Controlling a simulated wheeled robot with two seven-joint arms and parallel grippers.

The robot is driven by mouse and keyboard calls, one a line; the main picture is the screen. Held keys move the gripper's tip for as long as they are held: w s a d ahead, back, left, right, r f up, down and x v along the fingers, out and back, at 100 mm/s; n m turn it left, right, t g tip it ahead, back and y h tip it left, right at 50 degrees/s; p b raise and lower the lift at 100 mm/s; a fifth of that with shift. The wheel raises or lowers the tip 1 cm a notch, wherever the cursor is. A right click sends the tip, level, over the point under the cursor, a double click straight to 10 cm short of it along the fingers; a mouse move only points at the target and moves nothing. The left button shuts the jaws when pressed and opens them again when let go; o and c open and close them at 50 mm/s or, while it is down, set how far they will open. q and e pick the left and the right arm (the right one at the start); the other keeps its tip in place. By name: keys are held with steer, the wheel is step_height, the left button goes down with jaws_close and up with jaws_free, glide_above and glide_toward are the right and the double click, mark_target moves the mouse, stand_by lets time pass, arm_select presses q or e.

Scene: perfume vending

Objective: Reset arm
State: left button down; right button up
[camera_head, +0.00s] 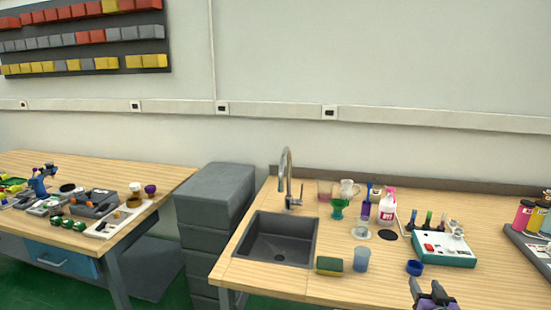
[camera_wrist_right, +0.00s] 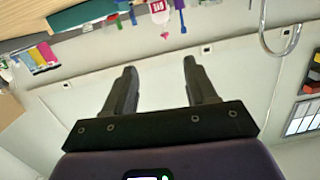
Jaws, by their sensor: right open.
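My right gripper (camera_head: 428,290) shows at the bottom edge of the head view, low in front of the right table. In the right wrist view its two fingers (camera_wrist_right: 158,80) are spread apart with nothing between them. The wrist picture is upside down, with the wall behind the fingers. My left gripper is in neither view. On the right table stand a white and pink bottle (camera_head: 387,206), a green cup (camera_head: 338,209), a purple bottle (camera_head: 366,208) and a teal device (camera_head: 443,248) with a red button.
The right table (camera_head: 310,287) holds a sink (camera_head: 276,238) with a tap, a sponge (camera_head: 329,265), a blue cup (camera_head: 361,259) and a blue ring (camera_head: 414,267). Grey drawers (camera_head: 215,192) stand left of it. A second table (camera_head: 60,166) with small items is further left.

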steer(key=s+a+f+g+y+p, duration=0.25)
steer(key=a+f+g+y, duration=0.3)
steer(key=a+f, duration=1.4)
arm_select(q)
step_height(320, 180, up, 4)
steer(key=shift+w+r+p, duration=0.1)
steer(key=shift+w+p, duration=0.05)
steer(key=shift+p, duration=0.65)
arm_select(e)
steer(key=s+a+f+g+y, duration=0.1)
steer(key=s+a+f+g, duration=0.2)
steer(key=s, duration=0.5)
steer(key=s+a+f+g+y, duration=0.1)
steer(key=s+a+f+g, duration=0.2)
steer(key=s+a+f, duration=0.3)
steer(key=s+a+f+n+g+y, duration=0.1)
steer(key=s+a+f+g, duration=0.3)
steer(key=s+a, duration=0.4)
steer(key=shift+s+f, duration=0.35)
steer(key=shift+s, duration=0.7)
